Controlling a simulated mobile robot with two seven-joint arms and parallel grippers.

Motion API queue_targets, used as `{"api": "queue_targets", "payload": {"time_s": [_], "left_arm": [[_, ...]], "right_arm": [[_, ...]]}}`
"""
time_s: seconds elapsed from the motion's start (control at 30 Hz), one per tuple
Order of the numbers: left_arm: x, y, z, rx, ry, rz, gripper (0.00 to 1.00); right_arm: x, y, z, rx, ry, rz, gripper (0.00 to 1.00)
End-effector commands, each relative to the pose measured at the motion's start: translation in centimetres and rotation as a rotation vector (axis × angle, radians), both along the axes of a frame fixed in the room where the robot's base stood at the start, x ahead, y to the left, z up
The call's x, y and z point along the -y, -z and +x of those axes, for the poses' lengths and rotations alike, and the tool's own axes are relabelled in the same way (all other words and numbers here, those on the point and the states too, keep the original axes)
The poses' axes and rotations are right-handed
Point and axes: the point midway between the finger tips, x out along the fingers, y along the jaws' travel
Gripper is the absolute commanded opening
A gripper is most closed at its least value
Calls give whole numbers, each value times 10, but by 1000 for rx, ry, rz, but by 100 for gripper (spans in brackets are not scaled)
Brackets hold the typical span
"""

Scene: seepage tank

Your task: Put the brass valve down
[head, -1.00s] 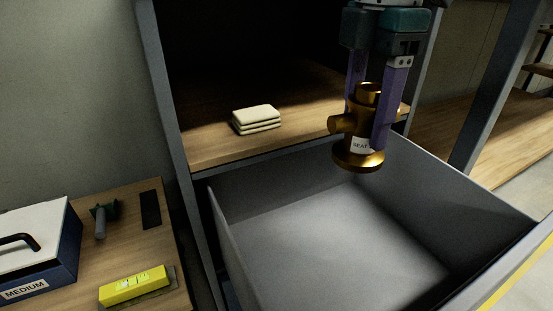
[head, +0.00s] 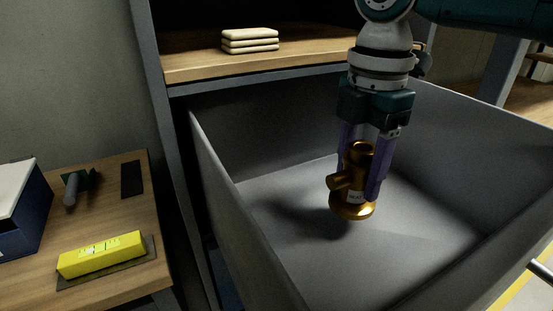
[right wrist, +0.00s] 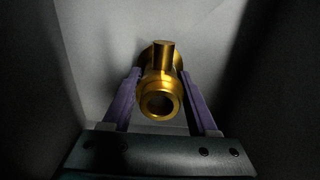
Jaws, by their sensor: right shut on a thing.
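My left gripper is not in view.
Folded cream cloths (head: 250,40) lie on the wooden shelf (head: 200,62) above the drawer. At left, a wooden table (head: 115,215) holds a yellow block (head: 101,254), a dark strip (head: 131,180) and a blue-and-white box (head: 22,215). The drawer floor around the valve is clear.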

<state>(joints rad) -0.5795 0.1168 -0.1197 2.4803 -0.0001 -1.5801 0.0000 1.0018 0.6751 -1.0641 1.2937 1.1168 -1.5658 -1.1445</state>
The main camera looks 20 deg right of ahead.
Motion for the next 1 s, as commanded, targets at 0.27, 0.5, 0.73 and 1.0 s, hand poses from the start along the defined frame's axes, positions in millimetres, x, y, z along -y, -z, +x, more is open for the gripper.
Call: {"api": "queue_targets", "payload": {"time_s": [0.27,0.5,0.73,1.0], "left_arm": [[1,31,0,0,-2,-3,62],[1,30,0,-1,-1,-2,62],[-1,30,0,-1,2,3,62],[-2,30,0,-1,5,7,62]], "right_arm": [[0,41,0,0,0,0,0],[0,41,0,1,0,0,0],[0,45,0,-1,1,0,62],[0,45,0,0,1,0,89]]}}
